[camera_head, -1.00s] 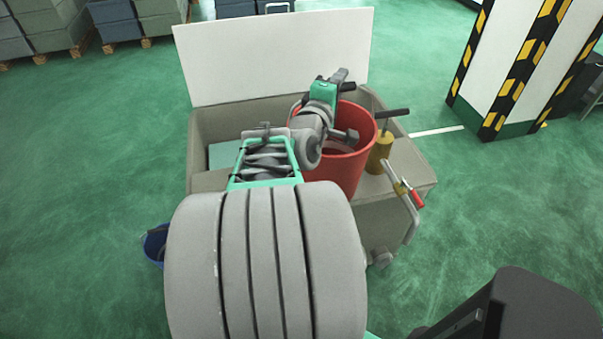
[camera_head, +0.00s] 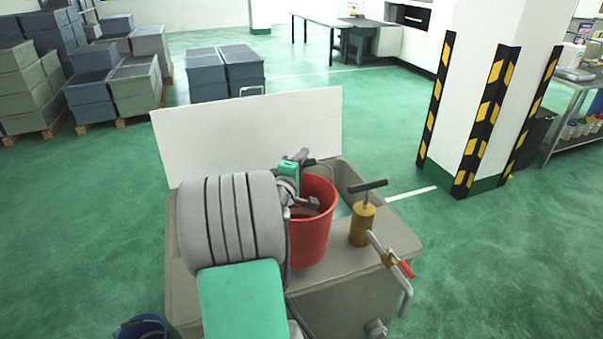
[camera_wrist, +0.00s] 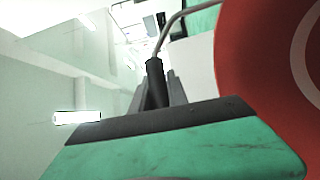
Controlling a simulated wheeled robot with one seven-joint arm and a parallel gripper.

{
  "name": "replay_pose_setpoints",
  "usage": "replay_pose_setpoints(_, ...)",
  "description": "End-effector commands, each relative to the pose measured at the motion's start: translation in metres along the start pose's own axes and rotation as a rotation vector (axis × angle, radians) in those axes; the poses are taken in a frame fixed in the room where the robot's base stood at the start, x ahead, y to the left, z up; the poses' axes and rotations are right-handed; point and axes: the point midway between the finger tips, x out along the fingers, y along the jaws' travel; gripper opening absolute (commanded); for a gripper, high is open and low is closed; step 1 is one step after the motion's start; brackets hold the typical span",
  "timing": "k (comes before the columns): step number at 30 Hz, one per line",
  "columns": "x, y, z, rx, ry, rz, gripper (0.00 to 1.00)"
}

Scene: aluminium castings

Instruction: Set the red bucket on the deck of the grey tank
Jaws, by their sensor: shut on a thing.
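The red bucket (camera_head: 311,235) stands upright over the grey tank's front deck (camera_head: 345,260), just left of the brass-coloured hand pump (camera_head: 363,222). My arm hides part of its left side, and I cannot tell whether its base touches the deck. My gripper (camera_head: 309,203) is at the bucket's upper left part and is shut on it. In the wrist view, the bucket's red wall (camera_wrist: 250,70) fills the right side, beside my gripper's fingers (camera_wrist: 158,88). The grey tank (camera_head: 410,225) has an open basin behind the deck.
A white panel (camera_head: 245,130) stands upright behind the tank. A red-handled tap (camera_head: 400,265) sticks out at its right front. A blue bucket (camera_head: 142,328) is on the floor at lower left. A striped pillar (camera_head: 485,120) stands to the right, with clear green floor between.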

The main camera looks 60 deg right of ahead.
Motion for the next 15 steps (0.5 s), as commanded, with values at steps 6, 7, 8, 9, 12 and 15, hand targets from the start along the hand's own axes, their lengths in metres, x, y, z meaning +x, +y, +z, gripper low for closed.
replay_pose_setpoints(6,0.016,-0.020,-0.008,0.000,-0.002,0.003,0.00)
replay_pose_setpoints(7,0.018,-0.022,-0.009,0.000,-0.001,0.003,0.00)
replay_pose_setpoints(8,0.020,-0.026,-0.010,-0.001,-0.001,0.002,0.00)
replay_pose_setpoints(9,0.021,-0.031,-0.011,-0.002,-0.001,0.001,0.00)
replay_pose_setpoints(12,0.020,-0.046,-0.011,-0.003,-0.001,0.000,0.00)
replay_pose_setpoints(15,0.020,-0.055,-0.010,-0.001,-0.001,0.003,0.00)
